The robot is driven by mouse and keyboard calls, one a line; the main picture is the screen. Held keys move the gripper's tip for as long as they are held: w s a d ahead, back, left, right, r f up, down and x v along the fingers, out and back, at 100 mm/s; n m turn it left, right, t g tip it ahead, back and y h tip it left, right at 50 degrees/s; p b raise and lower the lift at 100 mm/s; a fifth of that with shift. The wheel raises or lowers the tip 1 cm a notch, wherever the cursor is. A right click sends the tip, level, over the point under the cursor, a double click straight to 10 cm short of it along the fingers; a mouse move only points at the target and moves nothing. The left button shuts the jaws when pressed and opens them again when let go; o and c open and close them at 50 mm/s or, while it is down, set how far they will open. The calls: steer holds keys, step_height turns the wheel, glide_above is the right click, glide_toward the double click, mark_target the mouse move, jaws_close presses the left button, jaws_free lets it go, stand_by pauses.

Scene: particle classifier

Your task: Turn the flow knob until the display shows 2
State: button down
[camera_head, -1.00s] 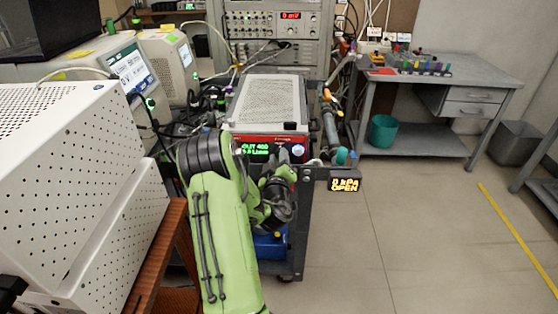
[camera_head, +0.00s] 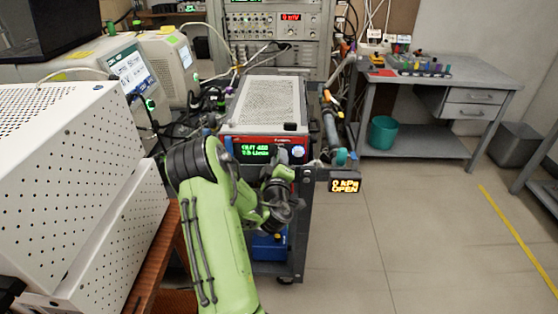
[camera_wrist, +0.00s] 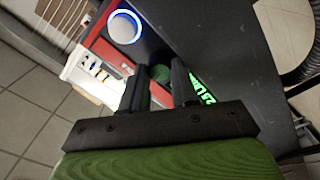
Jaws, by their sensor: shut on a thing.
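The particle classifier (camera_head: 262,95) is a box with a perforated grey top and a red-edged front. Its green display (camera_head: 256,151) shows two lines; the lower reads something like 2.5 L/min, too blurred to be sure. In the wrist view, a dark green round knob (camera_wrist: 160,73) sits between the two black fingers of my gripper (camera_wrist: 160,80). My gripper is shut on this knob, which looks like the flow knob; the fingers hide its sides. Part of the green display text (camera_wrist: 203,92) shows beside the right finger. In the head view my gripper (camera_head: 282,160) is at the front panel, right of the display.
A white round knob with a blue ring (camera_wrist: 124,27) is close to the fingers. A small orange display (camera_head: 345,186) reads 0 kPa OPEN on the cart's right. A white perforated cabinet (camera_head: 70,160) stands at left.

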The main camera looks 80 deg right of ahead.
steer(key=c, duration=0.8)
jaws_free()
steer(key=shift+a, duration=0.1)
steer(key=shift+c, duration=0.2)
steer(key=shift+f, duration=0.1)
